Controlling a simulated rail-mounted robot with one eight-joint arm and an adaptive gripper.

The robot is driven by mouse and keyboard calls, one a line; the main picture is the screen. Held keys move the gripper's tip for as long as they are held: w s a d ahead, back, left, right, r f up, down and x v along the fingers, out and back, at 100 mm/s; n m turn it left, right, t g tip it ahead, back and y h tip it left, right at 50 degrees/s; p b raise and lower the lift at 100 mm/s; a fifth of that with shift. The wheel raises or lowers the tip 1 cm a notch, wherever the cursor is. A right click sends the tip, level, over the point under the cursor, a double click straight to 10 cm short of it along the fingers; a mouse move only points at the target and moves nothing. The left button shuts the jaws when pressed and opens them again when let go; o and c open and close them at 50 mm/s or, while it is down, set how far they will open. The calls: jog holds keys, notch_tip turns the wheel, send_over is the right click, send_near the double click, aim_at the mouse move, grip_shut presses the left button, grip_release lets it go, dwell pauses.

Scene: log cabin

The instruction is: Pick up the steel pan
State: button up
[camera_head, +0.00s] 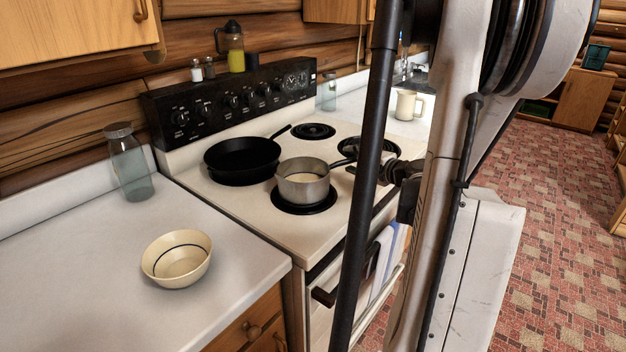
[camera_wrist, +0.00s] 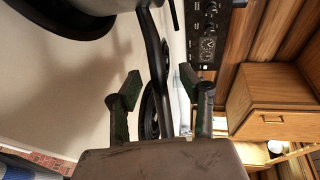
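The steel pan (camera_head: 303,187) is a small grey saucepan standing upright on the front left burner of the stove. Its dark handle (camera_head: 342,163) points right, toward my gripper (camera_head: 378,170). In the wrist view, part of the pan (camera_wrist: 88,4) shows at the top edge. Its handle (camera_wrist: 157,62) runs down between the two fingers of my gripper (camera_wrist: 160,88). The fingers are apart, with a gap on each side of the handle. My arm hides part of the stove's right side in the head view.
A black frying pan (camera_head: 242,160) sits behind and left of the steel pan. A cream bowl (camera_head: 177,259) and glass bottle (camera_head: 129,165) stand on the left counter (camera_head: 75,290). The control panel (camera_head: 232,100) rises behind. A cream mug (camera_head: 407,105) stands farther right.

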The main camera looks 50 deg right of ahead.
jog(key=shift+c, duration=0.5)
grip_shut()
jog(key=shift+r, duration=0.2)
jog(key=shift+r, duration=0.75)
notch_tip(320, 180, up, 2)
jog(key=shift+a+r+p, duration=0.1)
jog(key=shift+r+p, duration=0.1)
jog(key=shift+p, duration=0.25)
jog(key=a+r, duration=0.1)
jog(key=a, duration=0.1)
jog(key=w+a+r, duration=0.1)
jog(key=a+r, duration=0.1)
jog(key=a, duration=0.1)
jog(key=w+a+r+p, duration=0.1)
jog(key=a+r, duration=0.1)
jog(key=a, duration=0.1)
jog(key=shift+a, duration=0.1)
jog(key=shift+w+a+r+p, duration=0.2)
jog(key=shift+a+r, duration=0.2)
jog(key=shift+a, duration=0.3)
jog(key=shift+w+a+r+p, duration=0.15)
jog(key=shift+a+r, duration=0.25)
jog(key=shift+a, duration=0.4)
